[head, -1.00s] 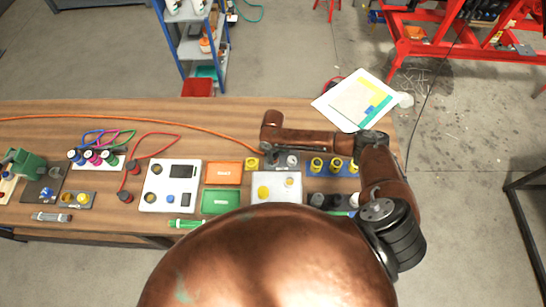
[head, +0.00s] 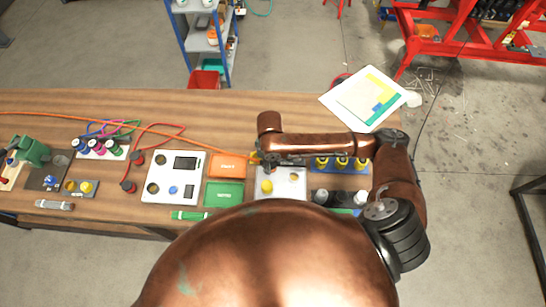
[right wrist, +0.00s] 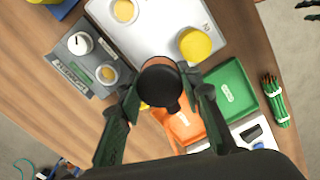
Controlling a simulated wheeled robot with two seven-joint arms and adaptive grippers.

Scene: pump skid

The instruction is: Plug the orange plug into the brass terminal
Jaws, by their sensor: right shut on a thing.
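My right gripper (right wrist: 163,93) is shut on the orange plug (right wrist: 160,82), which shows its dark round body between the fingers in the right wrist view. In the head view the gripper (head: 262,159) is mostly hidden under my arm, and the orange cable (head: 190,136) runs to it. Brass-coloured round fittings show near it: one on a grey box (right wrist: 107,73) and one on a white panel (right wrist: 123,10). I cannot tell for sure which is the brass terminal. The plug appears apart from both. My left gripper is not in view.
A yellow cap (right wrist: 196,44) stands on the white panel. An orange tray (head: 227,166) and a green tray (head: 224,194) lie left of it. A second white panel (head: 166,196) is further left. Yellow-topped posts (head: 341,162) stand right of the gripper.

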